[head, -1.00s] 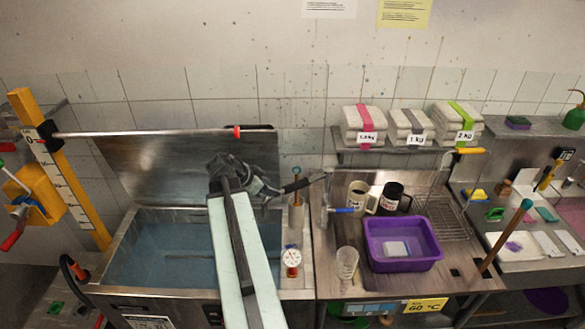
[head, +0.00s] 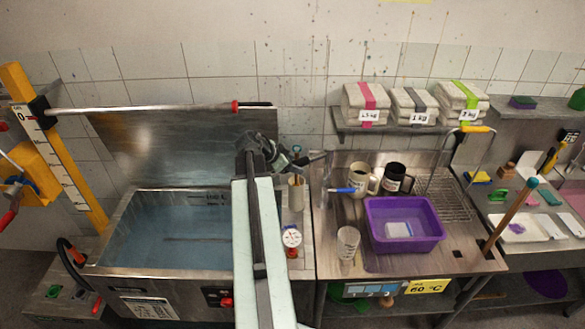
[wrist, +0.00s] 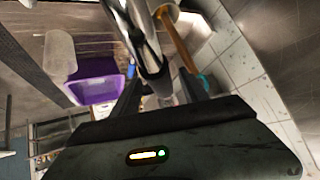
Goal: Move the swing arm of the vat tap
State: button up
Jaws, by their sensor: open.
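The steel vat (head: 108,232) of bluish liquid stands at left, its lid raised. My gripper (head: 288,158) is beside the tap's top. In the wrist view a shiny metal tube (wrist: 148,48) runs down between the open fingers of my gripper (wrist: 160,84); it looks like the swing arm. I cannot tell whether they touch.
A purple tub (head: 404,243), two mugs (head: 359,179) and a clear beaker (head: 347,244) stand on the sink counter at right. A round dial (head: 291,237) sits below the tap. A shelf (head: 390,130) holds folded cloths. A wooden stick (head: 508,218) leans further right.

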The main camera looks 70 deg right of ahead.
jog(key=shift+c, duration=0.3)
grip_shut()
dwell(1.1)
